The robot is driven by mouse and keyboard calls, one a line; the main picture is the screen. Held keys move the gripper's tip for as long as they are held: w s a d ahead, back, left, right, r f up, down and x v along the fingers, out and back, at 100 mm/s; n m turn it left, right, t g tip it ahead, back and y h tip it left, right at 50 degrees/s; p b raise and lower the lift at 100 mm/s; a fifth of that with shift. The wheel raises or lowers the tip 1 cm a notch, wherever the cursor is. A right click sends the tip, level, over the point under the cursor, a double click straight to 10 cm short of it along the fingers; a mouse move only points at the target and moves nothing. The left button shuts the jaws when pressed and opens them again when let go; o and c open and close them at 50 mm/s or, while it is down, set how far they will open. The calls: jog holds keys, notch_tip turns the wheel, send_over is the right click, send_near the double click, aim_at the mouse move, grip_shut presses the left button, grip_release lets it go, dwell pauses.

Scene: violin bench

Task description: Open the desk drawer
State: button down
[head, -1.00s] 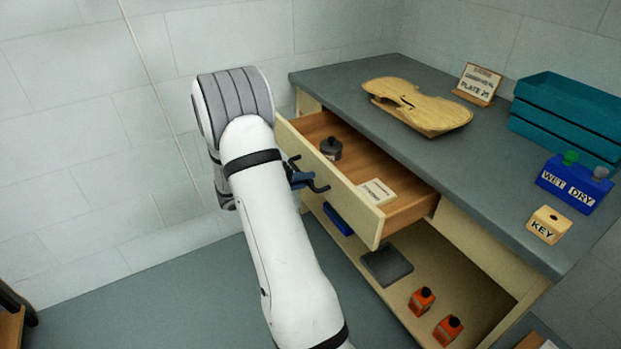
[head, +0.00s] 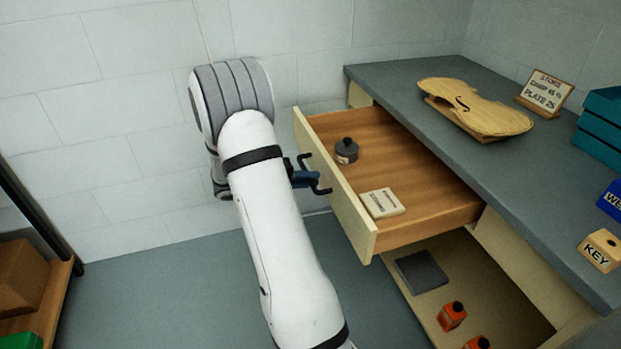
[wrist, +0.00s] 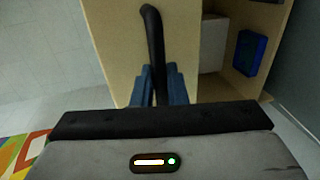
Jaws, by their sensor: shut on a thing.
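The desk drawer (head: 425,238) is pulled well out from the desk, and its wooden inside shows in the head view. A dark round pot with a knob (head: 347,151) and a pale labelled block (head: 382,203) lie in it. My gripper (head: 308,179) is at the drawer's front panel. In the wrist view my gripper's blue fingers (wrist: 159,88) are shut on the black bar handle (wrist: 153,40) of the pale drawer front (wrist: 118,45). My arm hides part of the floor and wall behind it.
The grey desktop (head: 420,105) carries a violin plate (head: 475,108), a sign (head: 544,93), teal trays (head: 603,125) and a key block (head: 602,250). Below the drawer, a shelf holds a dark slab (head: 421,271) and orange bottles (head: 451,316). Open floor lies to the left, with a rack (head: 62,275) beyond.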

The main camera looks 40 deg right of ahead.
jog(key=c, duration=1.7)
grip_release()
jog(key=shift+w+d+f, duration=0.1)
jog(key=shift+o, duration=0.8)
jog(key=p+v, duration=0.1)
jog(key=v, duration=0.6)
jog(key=shift+a, duration=0.4)
jog(key=s+a+r+n+t+y+p, duration=0.1)
jog(key=s+a+r+t+y+p, duration=0.2)
jog(key=a+r+p, duration=0.4)
jog(key=s+a+r+n+t+y+p, duration=0.2)
jog(key=s+a+r+y+p, duration=0.4)
jog(key=r, duration=0.7)
jog(key=s+a+r+n+t+y+p, duration=0.1)
jog(key=s+a+r+t+y+p, duration=0.2)
jog(key=s+a+r+y+p, duration=0.2)
jog(key=s+a+r+p, duration=0.3)
jog(key=a+r+p, duration=0.1)
jog(key=a+r, duration=0.1)
jog(key=shift+s+a+r+n+t, duration=0.15)
jog(key=shift+a+r+n+t, duration=0.15)
